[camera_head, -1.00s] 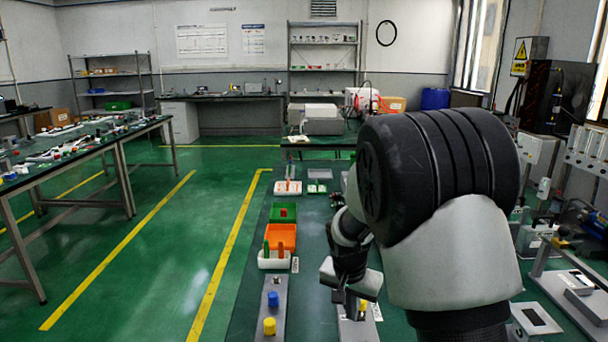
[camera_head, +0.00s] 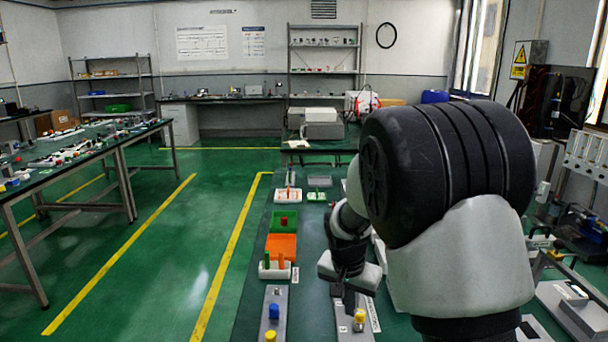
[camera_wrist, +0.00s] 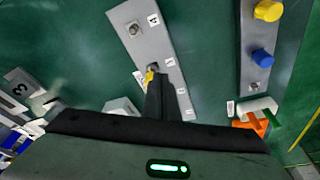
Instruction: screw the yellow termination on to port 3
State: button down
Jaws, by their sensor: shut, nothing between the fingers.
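A small yellow piece (camera_head: 360,316), likely the yellow termination, sits on a grey plate (camera_head: 346,332) in the head view. In the wrist view a bit of yellow (camera_wrist: 150,75) shows at a metal port on the grey plate (camera_wrist: 165,45), right by my fingertips. A second bare metal port (camera_wrist: 133,28) is on the same plate. The small labels beside the ports are too unclear to read surely. My gripper (camera_head: 350,302) is shut and empty, pointing down over the plate; in the wrist view its fingers (camera_wrist: 155,92) partly hide the yellow piece.
A second grey plate to the left carries a blue cap (camera_head: 274,311) and a yellow cap (camera_head: 270,336). Behind it stand a white holder (camera_head: 274,271), an orange bin (camera_head: 281,246) and a green bin (camera_head: 284,219). Bare green table lies between the two plates.

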jog(key=n+y+p, duration=0.1)
jog(key=n+p, duration=0.5)
jog(key=p, duration=0.6)
send_near(359, 325)
jog(key=d, duration=0.2)
notch_tip(359, 325, down, 8)
jog(key=b, duration=0.6)
jog(key=shift+s+a+r, duration=0.1)
jog(key=shift+a+r, duration=0.05)
jog(key=shift+r, duration=0.05)
jog(key=shift+a, duration=0.1)
